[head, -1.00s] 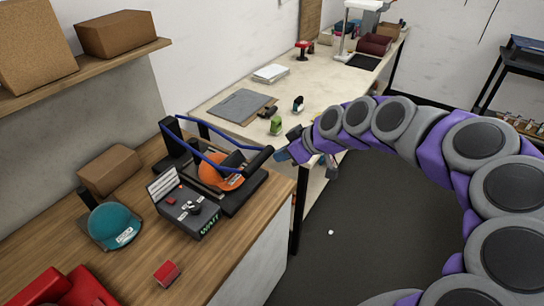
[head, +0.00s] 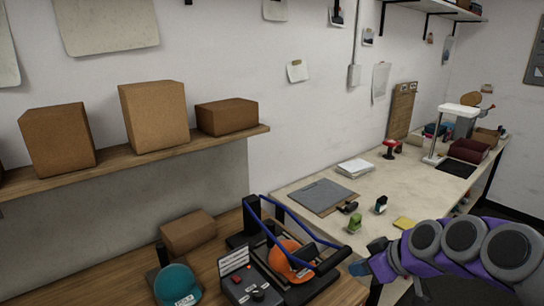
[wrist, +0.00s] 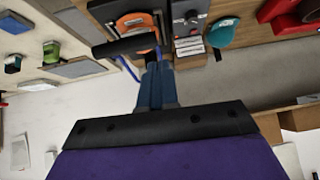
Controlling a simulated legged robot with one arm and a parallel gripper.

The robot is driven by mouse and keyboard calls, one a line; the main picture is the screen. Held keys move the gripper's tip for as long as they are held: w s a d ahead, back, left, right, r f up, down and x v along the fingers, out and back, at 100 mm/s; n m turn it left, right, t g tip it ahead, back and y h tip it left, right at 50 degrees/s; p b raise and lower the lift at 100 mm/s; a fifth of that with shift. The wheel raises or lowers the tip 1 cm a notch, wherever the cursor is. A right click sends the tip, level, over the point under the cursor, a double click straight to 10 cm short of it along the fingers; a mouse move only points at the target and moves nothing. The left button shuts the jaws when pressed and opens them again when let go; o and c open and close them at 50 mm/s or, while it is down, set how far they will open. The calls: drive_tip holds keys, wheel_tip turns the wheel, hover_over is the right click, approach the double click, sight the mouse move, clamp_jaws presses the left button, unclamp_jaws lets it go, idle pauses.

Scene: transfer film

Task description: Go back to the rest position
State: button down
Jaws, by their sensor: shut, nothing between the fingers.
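My purple and grey arm reaches in from the lower right in the head view. My gripper (head: 362,267) is at its tip, beside the black bar of the heat press (head: 330,262). In the wrist view my gripper (wrist: 155,66) has its blue fingers together with nothing between them. The press has blue arms, and an orange cap (head: 290,259) lies in it. In the wrist view the orange cap (wrist: 134,23) shows beyond the fingertips. I cannot tell whether the fingers touch the press.
A teal cap (head: 177,285) and a grey control box (head: 249,289) stand on the wooden counter left of the press. Cardboard boxes (head: 155,117) stand on the shelf above. A pale bench (head: 300,190) with a dark pad (head: 320,195) and small items lies behind.

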drive_tip(key=s+a+g, duration=0.3)
drive_tip(key=s+a, duration=0.4)
drive_tip(key=s+a+f+m+g+h, duration=0.1)
drive_tip(key=s+f+m+g+h, duration=0.1)
drive_tip(key=s, duration=0.9)
drive_tip(key=s+a+f+m+g+h, duration=0.1)
drive_tip(key=s+f+m+g+h, duration=0.2)
drive_tip(key=s, duration=0.8)
drive_tip(key=shift+a+f+m, duration=0.35)
drive_tip(key=shift+f+m, duration=0.2)
drive_tip(key=shift+m, duration=0.35)
